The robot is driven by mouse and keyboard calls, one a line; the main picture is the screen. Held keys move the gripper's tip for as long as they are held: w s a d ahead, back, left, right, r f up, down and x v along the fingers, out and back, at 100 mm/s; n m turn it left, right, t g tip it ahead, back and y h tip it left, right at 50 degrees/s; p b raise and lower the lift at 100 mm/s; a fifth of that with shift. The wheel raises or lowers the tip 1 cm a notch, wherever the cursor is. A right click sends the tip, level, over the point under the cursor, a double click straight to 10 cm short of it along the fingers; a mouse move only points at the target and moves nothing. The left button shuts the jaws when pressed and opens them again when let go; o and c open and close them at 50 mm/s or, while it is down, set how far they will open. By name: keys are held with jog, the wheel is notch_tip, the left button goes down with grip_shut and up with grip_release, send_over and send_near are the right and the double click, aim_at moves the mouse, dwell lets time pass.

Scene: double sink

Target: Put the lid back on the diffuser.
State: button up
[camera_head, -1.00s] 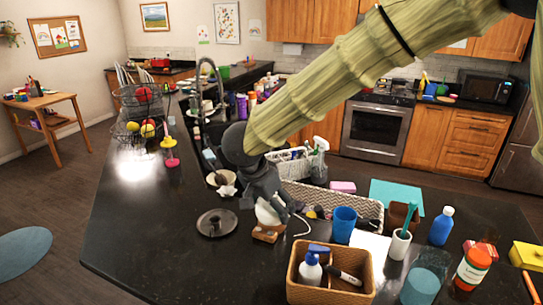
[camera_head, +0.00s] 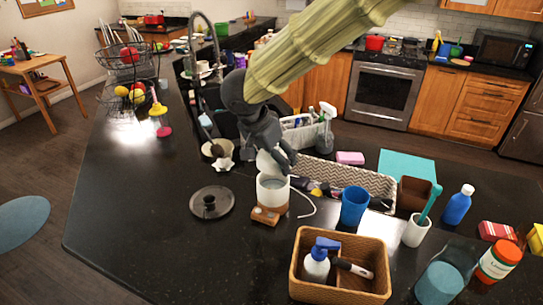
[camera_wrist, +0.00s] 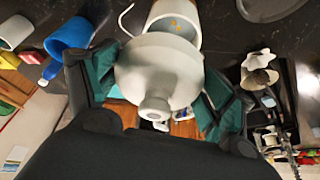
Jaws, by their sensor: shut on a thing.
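The diffuser (camera_head: 272,192) is a white cup-shaped body on a wooden base, upright on the black counter, with a white cord running off to its right. My gripper (camera_head: 277,153) is shut on the white lid (camera_head: 267,164), above the back of the body. In the wrist view, the rounded lid (camera_wrist: 158,70), with its spout, is between the gripper's green-padded fingers (camera_wrist: 155,92). The open diffuser body (camera_wrist: 172,18) shows behind the lid. The lid is tilted and off the body's opening; whether it touches the rim cannot be told.
A black round lid (camera_head: 212,203) lies left of the diffuser. A blue cup (camera_head: 354,205) stands to its right, and a wicker basket (camera_head: 345,175) is behind. A brown divided box (camera_head: 340,290) is in front. Open counter lies to the left.

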jog(key=w+f+b, duration=0.1)
jog(key=f, duration=0.1)
jog(key=w+f+b, duration=0.1)
jog(key=w+f, duration=0.1)
jog(key=shift+w, duration=0.1)
jog(key=shift+s+f+b, duration=0.25)
jog(key=shift+f+b, duration=0.25)
jog(key=shift+f, duration=0.75)
jog(key=shift+s+r, duration=0.2)
jog(key=shift+s, duration=0.25)
jog(key=shift+w+f, duration=0.15)
jog(key=shift+w, duration=0.1)
jog(key=shift+s, duration=0.2)
jog(key=shift+s+a+p, duration=0.15)
jog(key=shift+p, duration=0.55)
